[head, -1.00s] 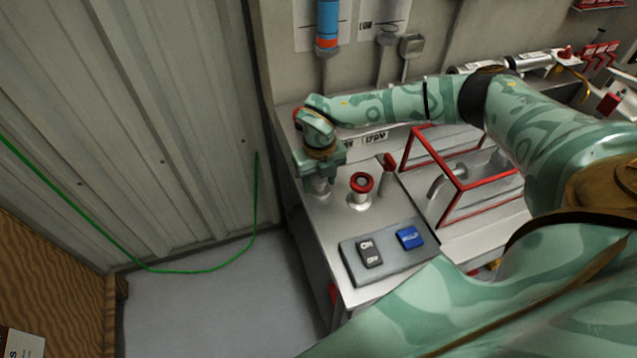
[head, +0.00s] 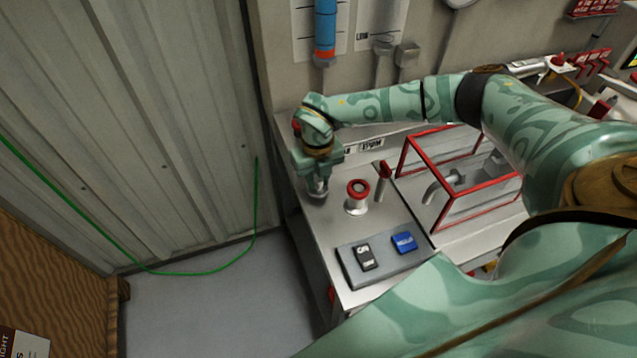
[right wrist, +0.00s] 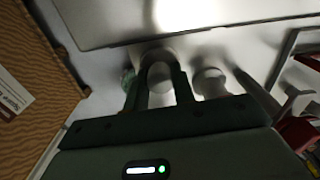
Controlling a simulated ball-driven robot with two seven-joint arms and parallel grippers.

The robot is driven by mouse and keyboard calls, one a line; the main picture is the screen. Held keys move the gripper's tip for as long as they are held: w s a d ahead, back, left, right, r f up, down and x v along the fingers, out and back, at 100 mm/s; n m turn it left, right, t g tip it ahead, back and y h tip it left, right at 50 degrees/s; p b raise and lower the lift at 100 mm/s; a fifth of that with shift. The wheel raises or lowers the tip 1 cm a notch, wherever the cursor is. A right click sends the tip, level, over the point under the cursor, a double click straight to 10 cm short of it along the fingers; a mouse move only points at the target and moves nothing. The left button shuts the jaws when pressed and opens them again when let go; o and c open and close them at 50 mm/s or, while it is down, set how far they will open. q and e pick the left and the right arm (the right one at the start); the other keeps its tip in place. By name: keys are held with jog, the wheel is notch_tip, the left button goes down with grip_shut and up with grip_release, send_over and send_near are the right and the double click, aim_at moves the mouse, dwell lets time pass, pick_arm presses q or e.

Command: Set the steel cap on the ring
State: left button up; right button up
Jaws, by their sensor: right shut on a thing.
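My right gripper (head: 318,178) is over the far left part of the steel bench and is shut on the steel cap (head: 318,190), a small bright round piece. In the right wrist view the gripper (right wrist: 158,78) has a finger on each side of the cap (right wrist: 159,75). Whether the cap touches the bench is unclear. The red ring (head: 358,187) lies on top of a flanged steel stub (head: 356,206), a short way right of the cap and apart from it. My left gripper is not in view.
A red-handled tool (head: 384,172) stands just right of the ring. Further right is a red-edged clear box (head: 440,205) with a bent pipe. A grey pad (head: 352,268) with a black and a blue item lies in front. Bare bench (head: 325,225) lies left of the pad.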

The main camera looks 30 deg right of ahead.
aim_at(317, 178)
jog(key=shift+r+p, duration=1.9)
jog(key=shift+r, duration=0.45)
